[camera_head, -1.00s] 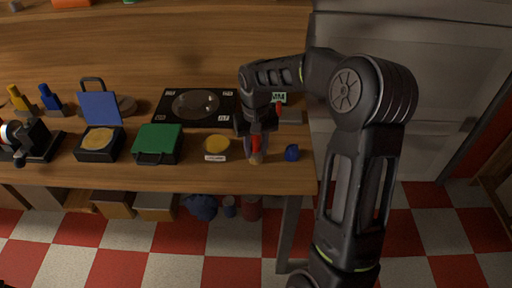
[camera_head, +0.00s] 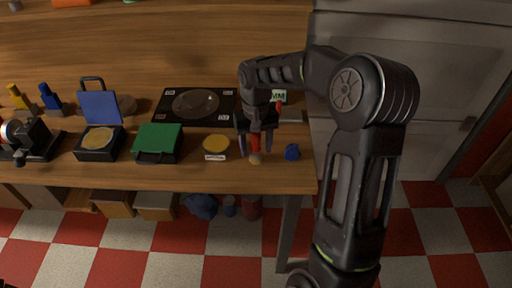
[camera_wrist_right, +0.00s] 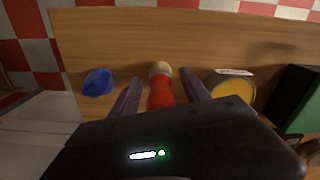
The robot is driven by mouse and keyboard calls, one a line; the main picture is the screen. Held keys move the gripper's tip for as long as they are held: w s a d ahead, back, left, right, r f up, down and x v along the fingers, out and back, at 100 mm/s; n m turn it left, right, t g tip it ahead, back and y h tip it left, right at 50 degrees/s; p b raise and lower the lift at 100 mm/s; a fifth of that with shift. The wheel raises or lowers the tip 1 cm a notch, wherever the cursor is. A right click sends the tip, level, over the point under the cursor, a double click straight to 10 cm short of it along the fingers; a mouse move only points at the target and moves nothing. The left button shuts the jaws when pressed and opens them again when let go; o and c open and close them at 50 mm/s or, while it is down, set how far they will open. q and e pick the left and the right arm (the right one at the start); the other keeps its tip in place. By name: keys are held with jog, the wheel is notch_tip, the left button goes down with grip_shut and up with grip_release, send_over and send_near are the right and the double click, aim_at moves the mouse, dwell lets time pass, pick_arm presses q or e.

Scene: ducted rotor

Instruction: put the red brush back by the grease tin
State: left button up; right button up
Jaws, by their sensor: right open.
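The red brush (camera_head: 255,143) lies on the bench near its front edge, pale tip toward the edge. It also shows in the right wrist view (camera_wrist_right: 160,92), between the two fingers and apart from them. The grease tin (camera_head: 216,143), a round tin with yellow contents and a white label, stands just left of the brush; in the right wrist view it (camera_wrist_right: 231,88) is beside the right-hand finger. My right gripper (camera_head: 257,150) is open, its fingers on either side of the brush. Its fingers also show in the right wrist view (camera_wrist_right: 160,95). My left gripper is not in view.
A blue lump (camera_head: 292,152) sits right of the brush near the bench corner. A green case (camera_head: 158,142) and an open blue case (camera_head: 99,110) stand left of the tin. A black plate with a round disc (camera_head: 193,105) lies behind. Bare wood lies in front.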

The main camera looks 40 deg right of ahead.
notch_tip(320, 180, up, 12)
jog(key=shift+f, duration=0.2)
